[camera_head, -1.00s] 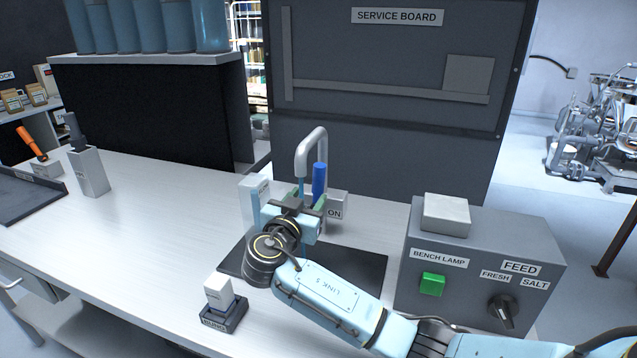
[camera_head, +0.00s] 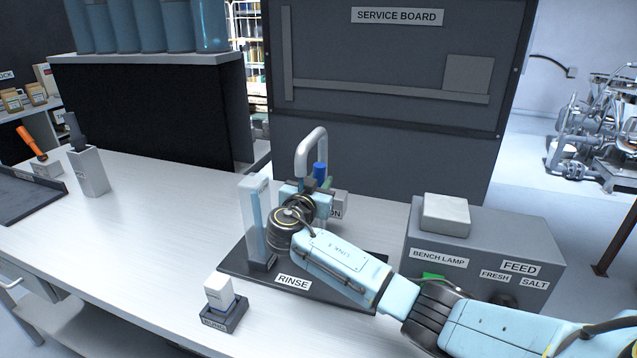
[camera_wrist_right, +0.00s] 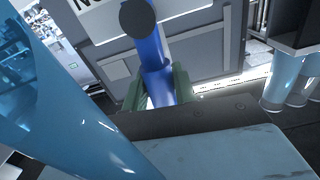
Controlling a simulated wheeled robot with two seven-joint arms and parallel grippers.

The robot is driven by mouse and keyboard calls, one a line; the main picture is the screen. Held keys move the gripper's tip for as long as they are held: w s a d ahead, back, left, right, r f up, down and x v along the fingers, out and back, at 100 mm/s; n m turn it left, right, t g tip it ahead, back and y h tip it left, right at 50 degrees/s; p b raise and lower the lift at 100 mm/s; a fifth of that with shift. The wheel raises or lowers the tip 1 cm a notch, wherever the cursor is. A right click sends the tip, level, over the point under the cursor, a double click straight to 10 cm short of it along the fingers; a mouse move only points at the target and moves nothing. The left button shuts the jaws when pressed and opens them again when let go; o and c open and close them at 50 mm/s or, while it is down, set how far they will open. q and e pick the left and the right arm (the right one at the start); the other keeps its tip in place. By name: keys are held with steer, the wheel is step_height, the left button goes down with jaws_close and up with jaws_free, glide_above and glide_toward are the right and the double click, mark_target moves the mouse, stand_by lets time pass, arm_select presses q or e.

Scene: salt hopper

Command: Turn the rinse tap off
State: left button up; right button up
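The rinse tap has a grey curved spout (camera_head: 312,145) above the bench and a blue handle (camera_head: 320,171) at its right. My right gripper (camera_head: 318,186) is at the handle, and its lower part hides much of it. In the right wrist view the blue handle (camera_wrist_right: 157,78) runs between the two green-padded fingers (camera_wrist_right: 160,90), which sit close against its sides. A pale blue translucent column (camera_wrist_right: 65,105) crosses the left of that view. An ON label (camera_head: 335,213) shows partly behind the gripper. My left gripper is not in view.
A clear upright holder (camera_head: 256,215) stands left of my wrist on the dark RINSE mat (camera_head: 240,268). A small block in a base (camera_head: 220,295) is at the front. The grey FEED box (camera_head: 480,245) stands right, partly behind my forearm. The bench's left middle is clear.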

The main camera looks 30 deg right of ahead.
jaws_close()
steer(key=shift+w+a+n+b, duration=0.3)
steer(key=shift+n+b, duration=0.1)
steer(key=shift+n, duration=0.3)
steer(key=o, duration=0.5)
jaws_free()
steer(key=shift+o, duration=0.2)
steer(key=v, duration=1.3)
steer(key=shift+s, duration=0.2)
steer(key=shift+a, duration=0.1)
steer(key=shift+c, duration=0.5)
